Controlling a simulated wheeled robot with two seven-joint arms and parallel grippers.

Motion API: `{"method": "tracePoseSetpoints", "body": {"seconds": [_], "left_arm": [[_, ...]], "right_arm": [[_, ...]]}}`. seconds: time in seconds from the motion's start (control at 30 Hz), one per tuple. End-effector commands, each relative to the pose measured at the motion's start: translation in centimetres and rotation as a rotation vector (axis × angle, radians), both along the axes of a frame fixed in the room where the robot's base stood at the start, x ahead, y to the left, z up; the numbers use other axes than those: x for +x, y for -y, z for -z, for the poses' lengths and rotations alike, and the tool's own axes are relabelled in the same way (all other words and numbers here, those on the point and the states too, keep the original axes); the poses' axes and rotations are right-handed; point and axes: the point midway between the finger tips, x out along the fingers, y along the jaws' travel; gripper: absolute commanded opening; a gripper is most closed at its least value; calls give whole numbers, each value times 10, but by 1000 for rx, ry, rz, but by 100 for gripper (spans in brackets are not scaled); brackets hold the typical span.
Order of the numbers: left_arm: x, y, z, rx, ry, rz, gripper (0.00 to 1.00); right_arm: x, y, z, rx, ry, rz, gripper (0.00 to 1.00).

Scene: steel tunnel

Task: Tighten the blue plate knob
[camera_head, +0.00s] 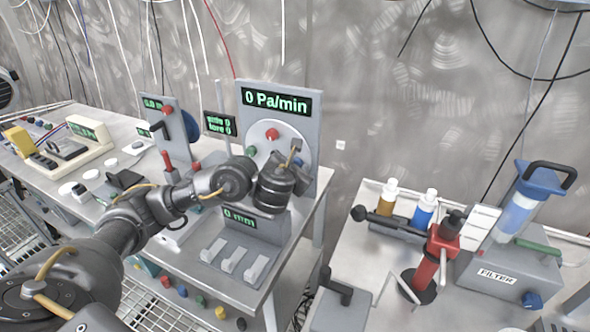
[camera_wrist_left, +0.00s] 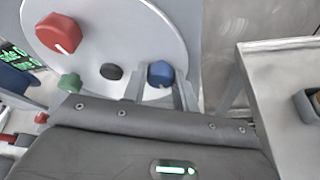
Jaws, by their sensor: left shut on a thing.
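A round pale plate (camera_head: 266,131) with coloured knobs stands upright on the panel under the "0 Pa/min" display. In the left wrist view the plate (camera_wrist_left: 120,28) carries a red knob (camera_wrist_left: 58,33), a green knob (camera_wrist_left: 70,83), a dark knob (camera_wrist_left: 111,71) and the blue knob (camera_wrist_left: 160,72). My right gripper is not in view.
Below the plate are a "0 mm" display (camera_head: 240,218) and several white levers (camera_head: 232,260). A gap separates this bench from a right table with a red pump-like device (camera_head: 428,262), bottles (camera_head: 424,208) and a filter box (camera_head: 505,275).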

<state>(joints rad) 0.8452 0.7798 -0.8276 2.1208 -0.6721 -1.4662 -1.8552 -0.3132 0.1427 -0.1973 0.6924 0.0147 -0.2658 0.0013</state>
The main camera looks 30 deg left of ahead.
Motion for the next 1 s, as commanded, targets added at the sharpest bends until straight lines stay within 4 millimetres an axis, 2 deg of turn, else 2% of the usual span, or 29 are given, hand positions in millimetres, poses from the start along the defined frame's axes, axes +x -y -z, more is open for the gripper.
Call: {"method": "tracePoseSetpoints", "body": {"seconds": [0.17, 0.37, 0.83, 0.87, 1.0], "left_arm": [[0, 0, 1, 78, -5, -1, 6], [0, 0, 1, 123, -9, -2, 6], [0, 0, 1, 137, -10, 0, 6], [0, 0, 1, 137, -10, 0, 31], [0, 0, 1, 136, -10, -1, 49]], "right_arm": [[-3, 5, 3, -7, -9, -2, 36], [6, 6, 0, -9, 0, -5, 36], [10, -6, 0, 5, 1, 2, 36], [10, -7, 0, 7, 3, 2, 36], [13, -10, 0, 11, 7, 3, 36]]}}
